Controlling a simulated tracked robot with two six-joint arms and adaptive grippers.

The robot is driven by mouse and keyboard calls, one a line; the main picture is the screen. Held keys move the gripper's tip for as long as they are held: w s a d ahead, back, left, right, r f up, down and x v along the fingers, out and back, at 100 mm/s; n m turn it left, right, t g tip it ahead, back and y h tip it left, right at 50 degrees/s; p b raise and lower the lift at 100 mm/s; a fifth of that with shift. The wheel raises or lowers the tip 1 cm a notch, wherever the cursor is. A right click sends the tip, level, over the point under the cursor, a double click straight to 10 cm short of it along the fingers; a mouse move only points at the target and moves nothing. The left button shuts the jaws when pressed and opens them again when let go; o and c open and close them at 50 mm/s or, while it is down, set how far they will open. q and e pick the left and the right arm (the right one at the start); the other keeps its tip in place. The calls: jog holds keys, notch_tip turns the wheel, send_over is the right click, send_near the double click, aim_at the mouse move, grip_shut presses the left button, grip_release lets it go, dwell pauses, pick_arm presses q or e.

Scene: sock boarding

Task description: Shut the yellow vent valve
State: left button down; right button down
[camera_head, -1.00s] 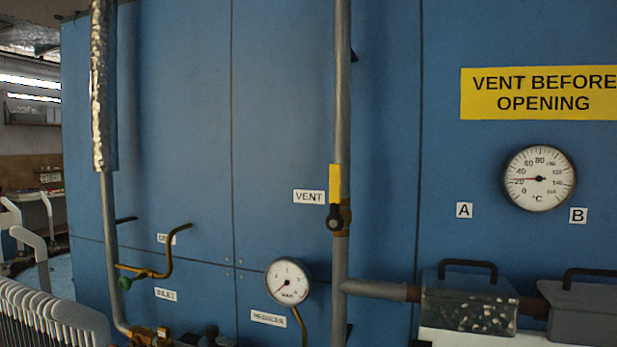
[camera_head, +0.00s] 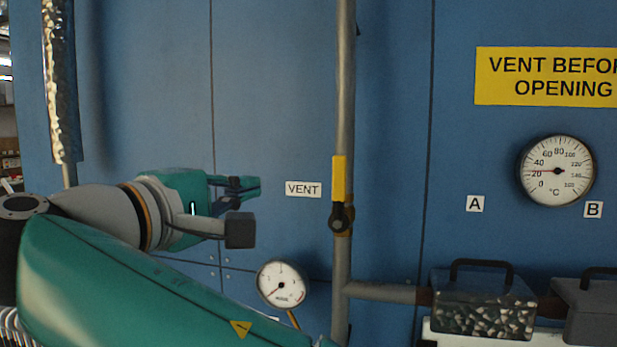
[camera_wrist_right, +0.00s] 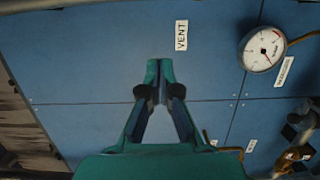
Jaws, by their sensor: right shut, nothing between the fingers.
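The yellow vent valve handle (camera_head: 339,178) stands upright, in line with the grey vertical pipe (camera_head: 345,90), above its dark pivot (camera_head: 340,217). The white VENT label (camera_head: 303,189) is just left of it and also shows in the right wrist view (camera_wrist_right: 181,35). My right gripper (camera_head: 252,187) is left of the label and apart from the handle, pointing right in the head view. Its fingers are closed together and empty, as the right wrist view (camera_wrist_right: 159,68) also shows. The handle is not seen in the wrist view. My left gripper is out of view.
A small pressure gauge (camera_head: 281,284) sits below the label. A side pipe (camera_head: 388,291) runs right to a handled box (camera_head: 483,305). A larger temperature gauge (camera_head: 557,170) and a yellow sign (camera_head: 547,77) are at right. The blue panel between gripper and handle is clear.

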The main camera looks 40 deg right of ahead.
aim_at(339, 194)
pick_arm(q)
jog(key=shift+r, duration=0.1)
pick_arm(e)
jog(key=w+d, duration=0.1)
jog(key=d, duration=1.1)
jog(key=shift+w+d, duration=0.15)
jog(key=shift+a, duration=0.2)
